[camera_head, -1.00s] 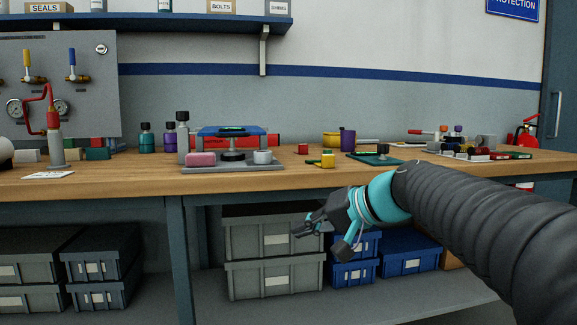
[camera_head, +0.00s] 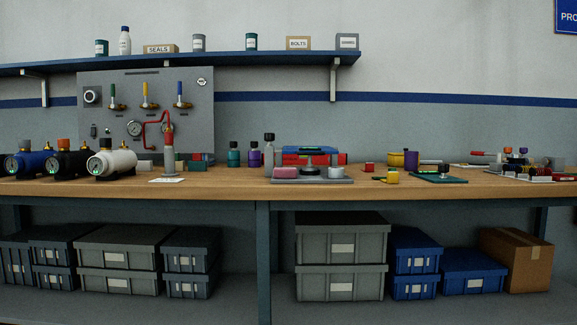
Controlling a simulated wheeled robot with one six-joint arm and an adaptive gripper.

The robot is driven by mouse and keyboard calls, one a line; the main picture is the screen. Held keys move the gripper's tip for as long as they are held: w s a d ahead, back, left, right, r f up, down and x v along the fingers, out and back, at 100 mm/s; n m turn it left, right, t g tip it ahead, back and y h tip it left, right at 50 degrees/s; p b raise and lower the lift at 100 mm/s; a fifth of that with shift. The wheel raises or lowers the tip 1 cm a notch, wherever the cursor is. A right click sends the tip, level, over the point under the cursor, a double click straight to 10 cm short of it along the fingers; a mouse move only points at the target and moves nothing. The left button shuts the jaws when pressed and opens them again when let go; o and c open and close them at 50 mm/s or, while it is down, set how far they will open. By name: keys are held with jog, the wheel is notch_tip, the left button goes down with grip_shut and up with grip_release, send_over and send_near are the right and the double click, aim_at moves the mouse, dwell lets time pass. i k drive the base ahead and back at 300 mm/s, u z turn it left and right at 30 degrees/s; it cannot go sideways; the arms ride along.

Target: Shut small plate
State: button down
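A grey base plate (camera_head: 345,180) lies on the workbench (camera_head: 230,187), right of the middle. A pink block (camera_head: 286,172), a low black disc (camera_head: 312,171) and a small white cylinder (camera_head: 336,167) stand on it. A blue flat piece (camera_head: 308,150) shows above and behind the base; I cannot tell whether it is hinged. A teal plate (camera_head: 450,180) with a dark knob (camera_head: 444,168) lies farther right. I cannot tell which of these is the small plate, or whether it is open. My gripper is not in view.
Gas cylinders, including a white one (camera_head: 118,163), lie at the left end. A valve panel (camera_head: 150,105) stands behind. A red case (camera_head: 328,159) and purple bottle (camera_head: 254,155) are near the base plate. The bench's front strip is mostly clear.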

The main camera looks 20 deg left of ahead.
aim_at(309, 150)
jog(key=z, duration=0.05)
jog(key=k, duration=0.75)
jog(key=u, duration=0.75)
jog(key=i, duration=1.1)
jog(key=z, duration=0.75)
